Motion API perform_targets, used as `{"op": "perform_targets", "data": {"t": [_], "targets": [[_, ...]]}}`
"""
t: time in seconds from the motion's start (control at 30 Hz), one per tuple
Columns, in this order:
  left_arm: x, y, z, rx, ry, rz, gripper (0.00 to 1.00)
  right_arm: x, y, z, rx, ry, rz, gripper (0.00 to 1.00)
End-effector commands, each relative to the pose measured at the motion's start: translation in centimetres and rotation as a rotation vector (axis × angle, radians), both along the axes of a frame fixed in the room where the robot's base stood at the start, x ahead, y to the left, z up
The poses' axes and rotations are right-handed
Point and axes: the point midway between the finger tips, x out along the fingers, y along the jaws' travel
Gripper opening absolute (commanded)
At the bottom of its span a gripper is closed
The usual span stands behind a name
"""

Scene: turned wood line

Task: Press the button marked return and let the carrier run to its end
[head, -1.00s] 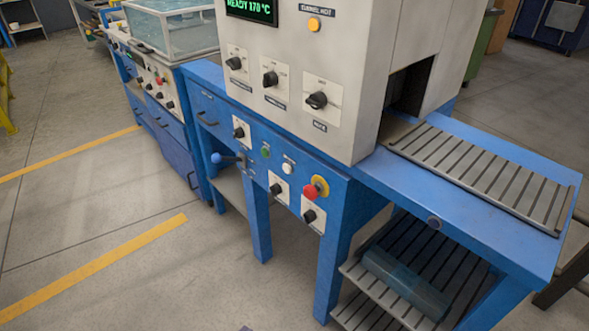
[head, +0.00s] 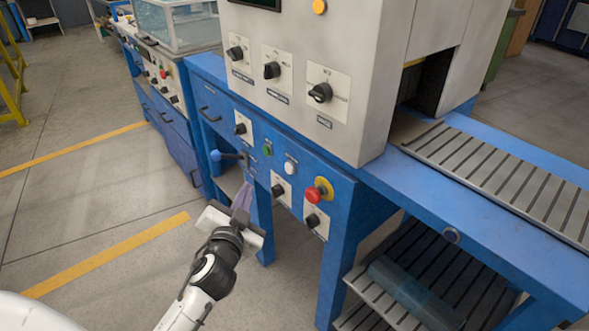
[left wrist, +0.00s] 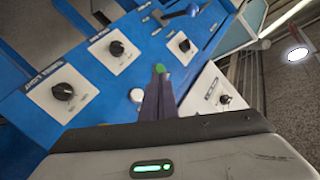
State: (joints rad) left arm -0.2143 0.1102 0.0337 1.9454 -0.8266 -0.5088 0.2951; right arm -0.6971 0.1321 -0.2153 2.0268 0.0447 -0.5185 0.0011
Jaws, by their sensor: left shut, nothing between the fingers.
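A green button (head: 267,150) and a white button (head: 290,168) sit on the blue front panel of the machine. Their labels are too small to read, so I cannot tell which is marked return. My left gripper (head: 245,192) is shut and empty, in front of the panel and below the green button in the head view. In the left wrist view its fingertips (left wrist: 160,75) overlap the line to the green button (left wrist: 160,67); contact cannot be told. The white button (left wrist: 137,95) shows left of the fingers. No carrier can be identified. My right gripper is out of view.
A red stop knob (head: 313,195) on yellow and several black rotary knobs surround the buttons. A blue-handled lever (head: 228,156) juts out at the left. A slatted conveyor (head: 510,180) leaves the tunnel at right. The floor at left is open.

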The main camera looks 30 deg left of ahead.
Motion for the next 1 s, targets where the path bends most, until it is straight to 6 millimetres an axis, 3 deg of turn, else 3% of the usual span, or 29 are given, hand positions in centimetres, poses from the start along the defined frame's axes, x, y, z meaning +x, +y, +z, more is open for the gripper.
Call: {"op": "perform_targets", "data": {"t": [0.37,0.8,1.0], "targets": [[0.7,-0.4,-0.1,-0.001,0.000,-0.004,0.00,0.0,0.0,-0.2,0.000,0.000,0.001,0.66],[6.1,-2.6,-0.2,-0.002,0.000,-0.003,0.00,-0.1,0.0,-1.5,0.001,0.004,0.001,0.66],[7.7,-3.3,-0.2,-0.001,0.001,-0.003,0.00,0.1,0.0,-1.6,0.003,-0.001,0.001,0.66]]}}
